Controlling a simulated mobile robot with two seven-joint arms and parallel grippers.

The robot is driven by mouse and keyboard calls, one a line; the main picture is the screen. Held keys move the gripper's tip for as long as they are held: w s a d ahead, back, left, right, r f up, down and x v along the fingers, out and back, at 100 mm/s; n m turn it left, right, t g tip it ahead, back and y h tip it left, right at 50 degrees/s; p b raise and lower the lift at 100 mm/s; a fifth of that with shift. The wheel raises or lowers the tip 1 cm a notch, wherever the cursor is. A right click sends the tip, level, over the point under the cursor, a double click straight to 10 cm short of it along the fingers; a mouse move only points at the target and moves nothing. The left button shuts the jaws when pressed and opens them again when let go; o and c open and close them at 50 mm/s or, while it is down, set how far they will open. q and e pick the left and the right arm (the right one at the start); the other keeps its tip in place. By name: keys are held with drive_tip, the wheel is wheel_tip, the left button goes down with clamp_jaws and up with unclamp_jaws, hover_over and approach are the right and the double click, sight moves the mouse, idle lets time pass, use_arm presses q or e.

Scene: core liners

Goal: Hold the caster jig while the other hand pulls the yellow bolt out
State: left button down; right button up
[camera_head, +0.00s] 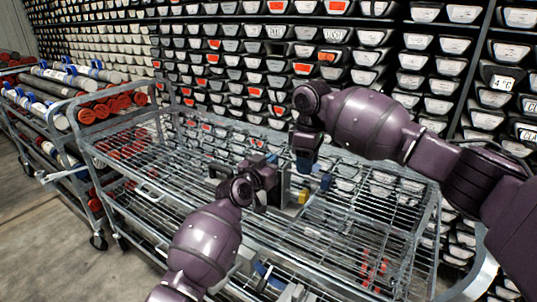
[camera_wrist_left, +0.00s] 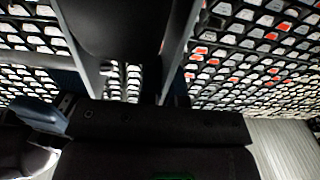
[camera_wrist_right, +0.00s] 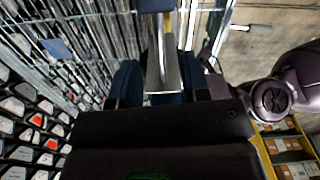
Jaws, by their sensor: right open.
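The caster jig (camera_head: 285,186) is a dark grey upright piece standing on the wire shelf of the cart, partly hidden by my arms. The yellow bolt (camera_head: 303,196) shows as a small yellow piece just right of it. My left gripper (camera_head: 269,163) is at the jig's left side. In the left wrist view, a dark rounded body (camera_wrist_left: 120,25) lies between its spread fingers; whether they press on it cannot be told. My right gripper (camera_head: 304,163) is open, pointing down above the yellow bolt. In the right wrist view, a grey metal bar (camera_wrist_right: 162,72) shows between its blue fingers.
The metal cart (camera_head: 165,190) has a wire shelf with raised rims. Racks of core trays (camera_head: 230,60) stand close behind. Another cart with core tubes (camera_head: 60,80) is at the left. The shelf's right part is mostly bare.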

use_arm(q)
drive_tip(key=c, duration=1.2)
unclamp_jaws()
drive_tip(key=shift+c, duration=0.2)
drive_tip(key=v, duration=1.2)
drive_tip(key=shift+a, duration=0.1)
